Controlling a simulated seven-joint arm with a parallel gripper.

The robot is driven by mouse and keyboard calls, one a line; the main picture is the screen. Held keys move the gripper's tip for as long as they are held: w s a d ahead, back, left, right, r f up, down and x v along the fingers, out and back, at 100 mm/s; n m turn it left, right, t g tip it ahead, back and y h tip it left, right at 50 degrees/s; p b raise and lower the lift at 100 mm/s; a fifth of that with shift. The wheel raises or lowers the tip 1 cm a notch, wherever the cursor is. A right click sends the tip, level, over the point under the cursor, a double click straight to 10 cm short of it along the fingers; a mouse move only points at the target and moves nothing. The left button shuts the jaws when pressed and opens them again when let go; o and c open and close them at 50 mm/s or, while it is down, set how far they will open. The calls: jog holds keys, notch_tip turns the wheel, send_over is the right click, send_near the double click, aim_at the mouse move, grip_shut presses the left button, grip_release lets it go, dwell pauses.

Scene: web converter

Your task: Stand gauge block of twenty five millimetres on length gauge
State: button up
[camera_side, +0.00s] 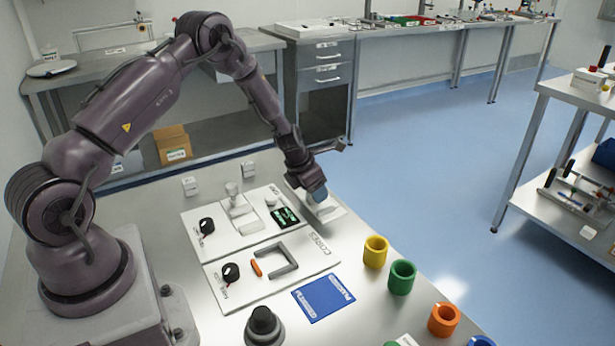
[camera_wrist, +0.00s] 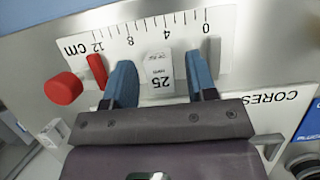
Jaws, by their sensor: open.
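The white gauge block marked 25 (camera_wrist: 160,70) is in the wrist view, upright over the middle of the length gauge (camera_wrist: 138,30), a white plate with a scale from 0 to 12 cm. It appears to rest on the plate. My gripper (camera_wrist: 163,84) is open, one blue finger on each side of the block, with a gap visible on both sides. The gauge has a grey stop (camera_wrist: 214,56) near 0 and a red slider (camera_wrist: 97,70) near 12. In the side view my gripper (camera_side: 318,194) is low over the gauge (camera_side: 329,214) and hides the block.
A red knob (camera_wrist: 64,88) sits beside the slider. The CORES panel (camera_side: 300,262), a blue card (camera_side: 323,298) and several coloured rings (camera_side: 403,277) lie nearer the front.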

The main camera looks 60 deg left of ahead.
jog(key=v, duration=1.1)
jog(key=s+d+r+m+h, duration=0.1)
jog(key=s+d+r+m, duration=0.3)
jog(key=d+r+m, duration=0.3)
jog(key=s+d+r+m, duration=0.3)
jog(key=d+r+m, duration=0.2)
jog(key=r+m, duration=0.5)
jog(key=s+d+r+m, duration=0.2)
jog(key=s+d+m, duration=0.1)
jog(key=s+m, duration=0.5)
jog(key=s+d+r+m+t+y, duration=0.1)
jog(key=s+d+r+m, duration=0.2)
jog(key=s+m, duration=0.6)
jog(key=shift+r+m, duration=0.15)
jog(key=shift+m, duration=0.85)
